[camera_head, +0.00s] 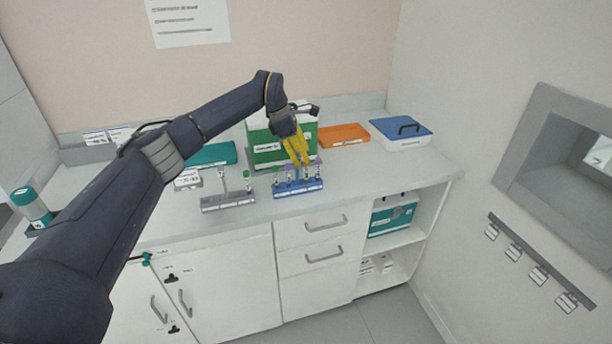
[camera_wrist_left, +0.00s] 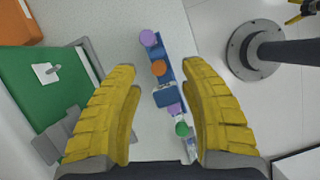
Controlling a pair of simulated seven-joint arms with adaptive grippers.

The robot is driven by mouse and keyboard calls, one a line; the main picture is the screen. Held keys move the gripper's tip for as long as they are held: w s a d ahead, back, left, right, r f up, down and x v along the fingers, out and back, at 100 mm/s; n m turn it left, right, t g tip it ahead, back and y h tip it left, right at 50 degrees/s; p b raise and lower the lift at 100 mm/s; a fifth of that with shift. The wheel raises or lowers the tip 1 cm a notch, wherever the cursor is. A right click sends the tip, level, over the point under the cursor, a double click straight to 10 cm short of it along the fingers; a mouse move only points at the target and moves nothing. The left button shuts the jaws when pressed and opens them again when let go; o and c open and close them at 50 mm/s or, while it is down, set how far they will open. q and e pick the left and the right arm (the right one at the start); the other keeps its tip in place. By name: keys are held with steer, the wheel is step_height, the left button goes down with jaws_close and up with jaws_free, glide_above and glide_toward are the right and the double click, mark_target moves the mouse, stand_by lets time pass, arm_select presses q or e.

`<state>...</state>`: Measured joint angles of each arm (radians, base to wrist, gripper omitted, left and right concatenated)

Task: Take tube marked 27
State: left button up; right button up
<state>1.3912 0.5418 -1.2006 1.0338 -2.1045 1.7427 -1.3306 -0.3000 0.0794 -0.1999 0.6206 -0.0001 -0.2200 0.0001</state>
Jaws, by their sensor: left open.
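A blue rack (camera_head: 297,187) holds several upright tubes with coloured caps on the counter. In the left wrist view I see a purple cap (camera_wrist_left: 148,38), an orange cap (camera_wrist_left: 158,68), another purple cap (camera_wrist_left: 173,109) and a green cap (camera_wrist_left: 182,129). No number 27 is legible, so I cannot tell which tube bears it. My left gripper (camera_head: 300,160) is above the rack, its yellow fingers pointing down. In the left wrist view its fingers (camera_wrist_left: 162,80) are spread apart on either side of the row, with nothing held. A small yellow part in that view's top right corner looks like my right gripper (camera_wrist_left: 298,12).
A grey rack (camera_head: 228,200) with a few tubes stands left of the blue one. A green box (camera_head: 266,150) stands behind. An orange tray (camera_head: 343,134) and a blue-lidded box (camera_head: 401,133) are at the back right. The counter right of the blue rack is clear.

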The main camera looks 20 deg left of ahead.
mark_target(306, 176)
arm_select(q)
steer(key=x, duration=0.4)
steer(key=shift+a+f, duration=0.1)
steer(key=shift+f, duration=0.05)
jaws_close()
stand_by(0.4)
